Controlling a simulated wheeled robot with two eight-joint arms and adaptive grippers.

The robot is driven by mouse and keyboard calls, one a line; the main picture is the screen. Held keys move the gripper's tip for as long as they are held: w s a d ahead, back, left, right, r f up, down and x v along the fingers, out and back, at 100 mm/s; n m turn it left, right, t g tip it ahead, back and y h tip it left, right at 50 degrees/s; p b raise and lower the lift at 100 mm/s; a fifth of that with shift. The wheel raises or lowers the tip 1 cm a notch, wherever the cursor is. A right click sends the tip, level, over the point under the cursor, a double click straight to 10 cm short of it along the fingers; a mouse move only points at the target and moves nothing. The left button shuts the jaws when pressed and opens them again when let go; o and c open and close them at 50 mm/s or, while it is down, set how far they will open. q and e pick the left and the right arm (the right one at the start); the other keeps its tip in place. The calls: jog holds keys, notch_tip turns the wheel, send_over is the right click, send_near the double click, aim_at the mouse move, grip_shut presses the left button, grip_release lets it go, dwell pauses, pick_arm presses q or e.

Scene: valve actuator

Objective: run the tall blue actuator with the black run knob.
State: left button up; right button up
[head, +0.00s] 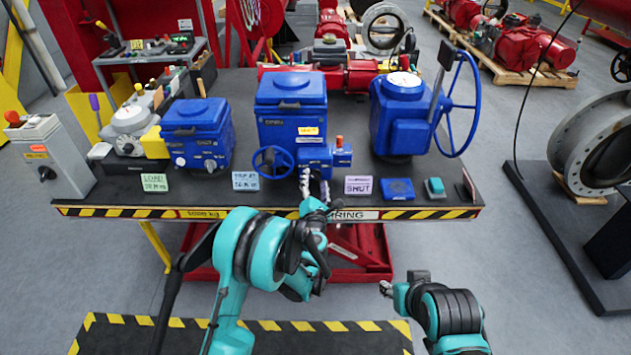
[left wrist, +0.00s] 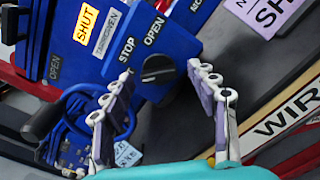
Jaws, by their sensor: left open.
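The tall blue actuator (head: 290,105) stands in the middle of the bench, with a blue handwheel (head: 272,160) low on its front left. In the left wrist view its blue face carries a black knob (left wrist: 158,69) beside STOP and OPEN lettering; the knob's exact setting is hard to read. My left gripper (head: 314,184) is open just in front of the actuator's lower right control box. In the left wrist view its fingers (left wrist: 163,92) straddle the knob in the picture, with no contact visible. My right gripper (head: 386,288) is low, away from the bench; its opening is unclear.
A shorter blue actuator (head: 197,135) stands at left, and a blue gear unit with a large handwheel (head: 462,105) at right. Cards, including a SHUT card (head: 358,186), a blue plate (head: 398,189) and a teal block (head: 435,187) line the bench's front edge.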

pick_arm(q)
jog(key=shift+w, duration=0.45)
jog(key=c, duration=1.2)
jog(key=shift+o, duration=0.2)
jog(key=m+b, duration=0.2)
jog(key=m, duration=0.1)
jog(key=shift+m, duration=0.3)
jog(key=m+b, duration=0.1)
jog(key=m, duration=0.4)
jog(key=shift+b, duration=0.35)
jog(key=shift+r, duration=0.1)
